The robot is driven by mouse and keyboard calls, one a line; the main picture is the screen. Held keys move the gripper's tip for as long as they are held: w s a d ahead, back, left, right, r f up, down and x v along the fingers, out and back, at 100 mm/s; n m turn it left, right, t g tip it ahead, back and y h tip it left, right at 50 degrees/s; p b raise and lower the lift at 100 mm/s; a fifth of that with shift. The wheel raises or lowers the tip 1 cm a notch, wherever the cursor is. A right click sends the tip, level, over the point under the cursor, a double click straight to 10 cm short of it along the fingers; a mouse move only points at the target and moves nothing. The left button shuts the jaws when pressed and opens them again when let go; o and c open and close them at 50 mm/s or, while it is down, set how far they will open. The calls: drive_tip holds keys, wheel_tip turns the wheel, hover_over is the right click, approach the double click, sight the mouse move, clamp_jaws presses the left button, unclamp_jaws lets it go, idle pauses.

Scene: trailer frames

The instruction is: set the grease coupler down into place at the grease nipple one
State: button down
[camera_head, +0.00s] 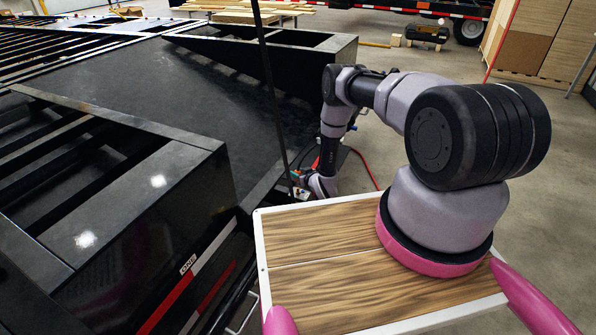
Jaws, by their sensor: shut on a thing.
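My arm reaches over the far edge of the wooden-topped deck and bends down beside the black trailer frame (110,215). My gripper (303,187) is small and low there, at the frame's side. It is shut on the grease coupler, which is too small and dark to make out clearly. A thin black line, perhaps a hose (272,95), runs down from the top of the picture to the gripper. A label reading "ONE" (188,264) is on the near frame's side, above red and white striping. I cannot make out the grease nipple itself.
The wooden deck (325,290) with a white rim fills the front. A red hose (364,167) lies on the floor right of the arm. Lumber (250,12), stacked boxes (540,35) and a dark case (427,33) stand far back. The floor at right is open.

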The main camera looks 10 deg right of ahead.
drive_tip(key=shift+f, duration=2.3)
drive_tip(key=shift+c, duration=1.9)
unclamp_jaws()
drive_tip(key=shift+s, duration=0.1)
